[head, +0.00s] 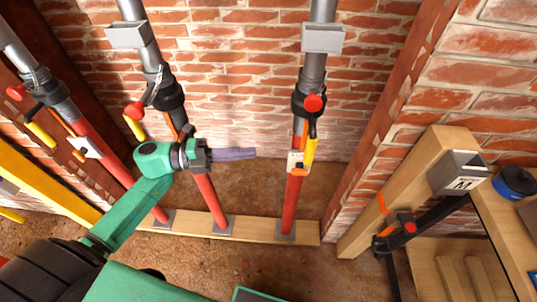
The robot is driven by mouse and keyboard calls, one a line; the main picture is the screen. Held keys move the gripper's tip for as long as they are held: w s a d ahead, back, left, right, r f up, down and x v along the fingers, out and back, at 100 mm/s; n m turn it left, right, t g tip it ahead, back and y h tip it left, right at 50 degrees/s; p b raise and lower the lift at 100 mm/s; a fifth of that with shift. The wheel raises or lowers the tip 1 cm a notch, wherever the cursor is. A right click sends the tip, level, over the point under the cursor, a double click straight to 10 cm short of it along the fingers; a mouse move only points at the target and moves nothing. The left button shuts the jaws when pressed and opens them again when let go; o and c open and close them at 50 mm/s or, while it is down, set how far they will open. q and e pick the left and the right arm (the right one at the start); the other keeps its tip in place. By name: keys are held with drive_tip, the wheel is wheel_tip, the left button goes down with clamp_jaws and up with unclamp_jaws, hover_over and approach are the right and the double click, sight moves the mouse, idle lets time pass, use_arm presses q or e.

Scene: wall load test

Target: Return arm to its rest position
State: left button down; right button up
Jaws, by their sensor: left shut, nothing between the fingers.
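My left arm comes in from the lower left in green. Its gripper (234,154) has bluish-grey fingers pointing right, held together with nothing between them. It is in front of the middle red-and-grey prop (205,188), and the wrist hides part of that prop. I cannot tell whether they touch. Another prop (293,200) stands upright to the right of the fingertips, apart from them in the picture. A third prop (88,125) leans at the left. My right gripper is not in view.
A brick wall (240,60) stands behind the props. The props' feet rest on a wooden board (262,229) on the brown ground. At the right are a thick timber (410,190), a grey box marked M (459,173), a clamp (397,230) and a blue roll (515,182) on a wooden bench.

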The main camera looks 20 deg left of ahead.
use_arm(q)
drive_tip(key=w+a+f+n+t+y, duration=0.3)
drive_tip(key=a+f+n+t, duration=0.1)
drive_tip(key=a+f+n, duration=0.15)
drive_tip(key=w+a+f+n+t+y, duration=0.3)
drive_tip(key=a+f+n+t+y, duration=0.15)
drive_tip(key=f+n, duration=0.25)
drive_tip(key=s+a+f+n+g+y, duration=0.1)
drive_tip(key=s+a+f+n+y, duration=0.15)
drive_tip(key=f, duration=0.45)
drive_tip(key=s+a+f+n+g+y, duration=0.1)
drive_tip(key=a+f+n+y, duration=0.1)
drive_tip(key=f+n, duration=0.35)
drive_tip(key=s+a+f+n+g+y, duration=0.1)
drive_tip(key=s+a+f+n+y, duration=0.15)
drive_tip(key=f, duration=0.55)
drive_tip(key=s+d+f+n+g+y, duration=0.1)
drive_tip(key=s+f+n+g+y, duration=0.2)
drive_tip(key=s+f, duration=0.9)
drive_tip(key=s+d+f+n+g, duration=0.1)
drive_tip(key=s+d+f+g, duration=0.2)
drive_tip(key=s, duration=0.6)
drive_tip(key=s+d+f+n+g, duration=0.2)
drive_tip(key=s+f+g, duration=0.3)
drive_tip(key=s, duration=0.3)
drive_tip(key=shift+s+d+f+h, duration=0.35)
drive_tip(key=shift+s+d+f, duration=0.05)
drive_tip(key=shift+d+f, duration=0.5)
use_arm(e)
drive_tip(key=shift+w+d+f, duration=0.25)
